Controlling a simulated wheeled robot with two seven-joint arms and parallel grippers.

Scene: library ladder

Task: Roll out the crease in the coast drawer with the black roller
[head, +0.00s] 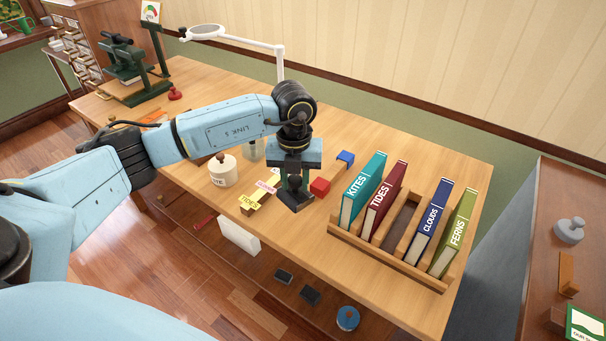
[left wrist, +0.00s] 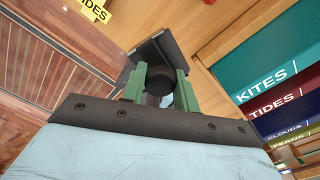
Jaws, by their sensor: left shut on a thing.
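My left gripper (head: 294,178) reaches down over the middle of the wooden table, between the white jar and the book rack. Its green fingers are shut on a black thing with a round grip and a flat, square-edged dark base, seen in the left wrist view (left wrist: 152,50). The dark base (head: 296,201) is at or just above the tabletop; I cannot tell which. I cannot make out a black roller for sure. No drawer marked coast can be read; small labelled drawers (head: 78,50) show in the cabinet at the back left. My right gripper is not in view.
A wooden rack (head: 388,257) holds several upright books right of the gripper. Red (head: 320,187) and blue (head: 345,159) blocks lie close by. A white jar (head: 223,172) and yellow labels (head: 250,201) are left. A press (head: 132,65) and white lamp (head: 230,34) stand farther back.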

